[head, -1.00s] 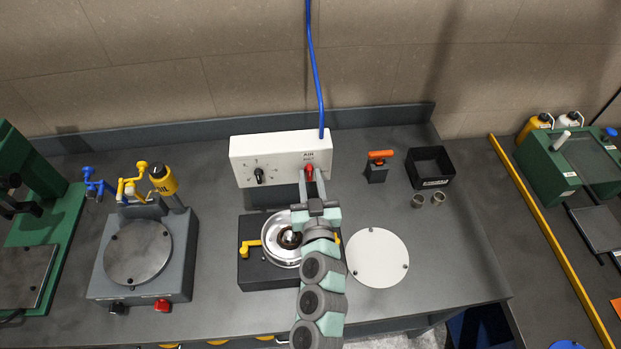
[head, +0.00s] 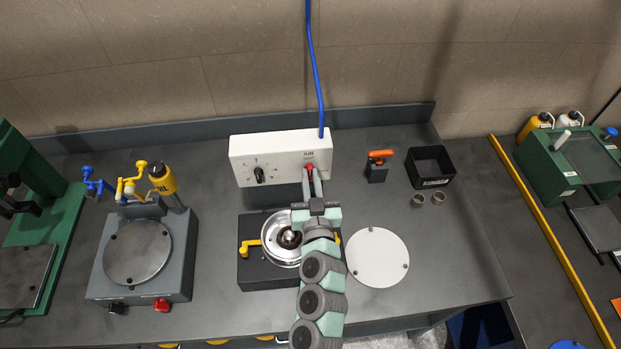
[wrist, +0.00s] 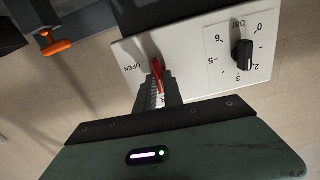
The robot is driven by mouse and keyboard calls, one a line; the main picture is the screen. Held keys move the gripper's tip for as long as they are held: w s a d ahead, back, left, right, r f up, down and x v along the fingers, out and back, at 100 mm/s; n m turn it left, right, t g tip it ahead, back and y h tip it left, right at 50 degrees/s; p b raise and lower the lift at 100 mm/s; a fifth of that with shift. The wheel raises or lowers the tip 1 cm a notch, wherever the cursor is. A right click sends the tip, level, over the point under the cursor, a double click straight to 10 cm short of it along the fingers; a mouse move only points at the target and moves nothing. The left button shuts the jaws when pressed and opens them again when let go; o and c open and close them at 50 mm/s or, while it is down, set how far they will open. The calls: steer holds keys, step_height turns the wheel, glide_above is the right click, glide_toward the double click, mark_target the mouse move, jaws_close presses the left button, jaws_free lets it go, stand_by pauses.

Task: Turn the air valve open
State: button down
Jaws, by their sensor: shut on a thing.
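The air valve is a small red lever (head: 309,168) on the right side of the white control box (head: 245,168). In the wrist view the red lever (wrist: 157,72) sits between my fingertips, near the printed word OPEN. It stands slightly tilted there. My gripper (head: 312,182) reaches up to the front of the box and is shut on the lever. The fingertips (wrist: 158,82) hide the lever's lower part. A black pressure knob (head: 259,175) with a bar scale is on the left of the same box.
Below the box is a black unit with a round metal chamber (head: 270,232) and yellow handles, under my arm. A white round plate (head: 377,257) lies to its right. An orange-handled block (head: 378,172) and a black bin (head: 430,168) stand right of the box.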

steer(key=m+b, duration=0.1)
steer(key=m, duration=0.2)
steer(key=shift+d+f+m+b, duration=0.1)
steer(key=shift+m+b, duration=0.2)
steer(key=shift+m, duration=0.1)
steer(key=m+b, duration=0.1)
steer(key=m, duration=0.3)
steer(key=shift+d+m, duration=0.1)
steer(key=shift+m, duration=0.2)
steer(key=shift+f+m, duration=0.15)
steer(key=shift+m, duration=4.25)
steer(key=c, duration=1.5)
jaws_free()
steer(key=shift+o, duration=0.2)
steer(key=s+d, duration=0.1)
steer(key=s, duration=0.9)
steer(key=shift+s+d+b, duration=0.15)
steer(key=shift+s+b, duration=0.2)
steer(key=shift+b, duration=0.05)
